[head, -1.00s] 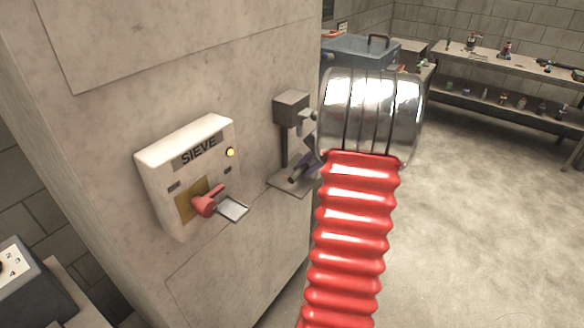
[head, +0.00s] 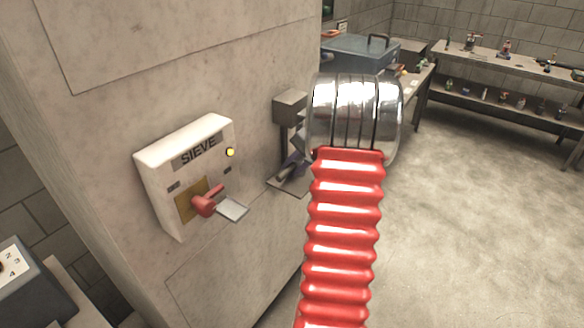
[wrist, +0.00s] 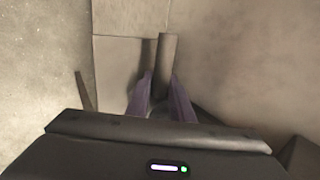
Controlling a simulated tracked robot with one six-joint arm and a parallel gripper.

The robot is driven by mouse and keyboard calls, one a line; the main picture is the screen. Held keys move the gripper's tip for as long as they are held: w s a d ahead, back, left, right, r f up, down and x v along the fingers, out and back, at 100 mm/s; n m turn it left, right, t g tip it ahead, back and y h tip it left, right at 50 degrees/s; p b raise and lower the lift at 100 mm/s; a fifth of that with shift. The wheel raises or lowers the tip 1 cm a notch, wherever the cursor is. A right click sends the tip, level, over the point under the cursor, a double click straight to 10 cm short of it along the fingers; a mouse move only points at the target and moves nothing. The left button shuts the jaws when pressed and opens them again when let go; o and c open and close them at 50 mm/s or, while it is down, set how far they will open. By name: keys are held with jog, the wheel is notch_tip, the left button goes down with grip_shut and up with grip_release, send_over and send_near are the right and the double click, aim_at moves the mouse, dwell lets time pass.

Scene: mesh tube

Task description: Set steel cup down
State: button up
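My gripper (wrist: 161,90) shows in the wrist view as two purple fingers, one on each side of a plain grey cylinder, which appears to be the steel cup (wrist: 166,60). The cup sticks out beyond the fingertips. My arm hides part of the stand.
A white SIEVE panel (head: 183,170) with a red-handled lever (head: 208,203) juts from the stone block left of the stand. A blue-grey bin (head: 358,48) stands behind my arm. Shelves (head: 500,75) line the far right wall. The floor (head: 470,210) at right is clear.

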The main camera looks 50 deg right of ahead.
jog(key=o, duration=0.4)
jog(key=shift+c, duration=0.2)
jog(key=shift+r, duration=0.1)
jog(key=v, duration=1.2)
jog(key=shift+s, duration=0.1)
dwell(0.5)
